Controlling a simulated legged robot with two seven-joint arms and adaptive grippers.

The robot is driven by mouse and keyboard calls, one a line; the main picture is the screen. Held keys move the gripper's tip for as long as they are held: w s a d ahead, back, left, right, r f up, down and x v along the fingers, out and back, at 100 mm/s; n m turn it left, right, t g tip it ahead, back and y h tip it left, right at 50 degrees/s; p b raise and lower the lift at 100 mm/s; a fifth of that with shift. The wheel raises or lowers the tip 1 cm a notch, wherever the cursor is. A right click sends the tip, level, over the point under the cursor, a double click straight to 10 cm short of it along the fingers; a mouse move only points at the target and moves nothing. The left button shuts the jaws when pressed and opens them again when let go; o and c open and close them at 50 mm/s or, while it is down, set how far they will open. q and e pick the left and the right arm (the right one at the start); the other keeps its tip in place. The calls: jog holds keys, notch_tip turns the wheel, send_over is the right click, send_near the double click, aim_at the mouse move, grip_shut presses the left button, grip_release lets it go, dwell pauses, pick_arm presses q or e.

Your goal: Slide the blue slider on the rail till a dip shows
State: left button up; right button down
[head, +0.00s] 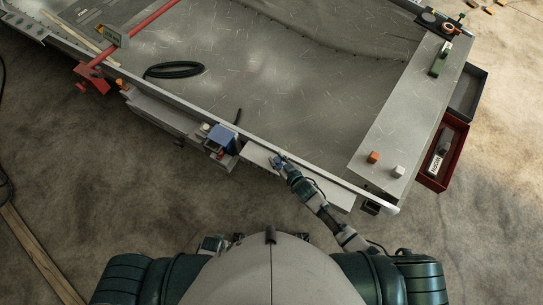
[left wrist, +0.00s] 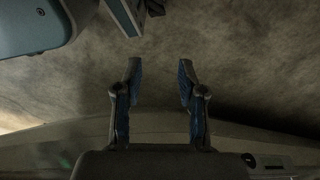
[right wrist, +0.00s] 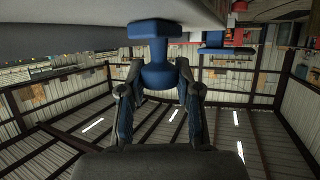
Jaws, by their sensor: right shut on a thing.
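The blue slider with its rounded knob (right wrist: 158,72) is between the fingers of my right gripper (right wrist: 158,92) in the right wrist view. The gripper is shut on the knob. In the head view my right gripper (head: 280,161) is at the pale rail (head: 325,174) along the near edge of the hull, and covers most of the slider. No dip can be made out there. My left gripper (left wrist: 160,84) is open and empty in the left wrist view, its fingers apart above the floor.
A blue boxy part (head: 217,138) sits left of my right gripper on the near side. A grey beam (head: 410,115) with small blocks and a red tray (head: 443,152) stand right.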

pick_arm(q)
jog(key=shift+s+a+f+p, duration=0.1)
jog(key=shift+s+f+p, duration=0.25)
jog(key=shift+s+f, duration=0.7)
pick_arm(e)
jog(key=shift+s+d, duration=0.3)
jog(key=shift+d, duration=0.2)
jog(key=shift+s+d, duration=0.25)
jog(key=shift+d, duration=0.25)
jog(key=c, duration=0.8)
grip_release()
jog(key=v, duration=1.2)
jog(key=shift+f, duration=0.1)
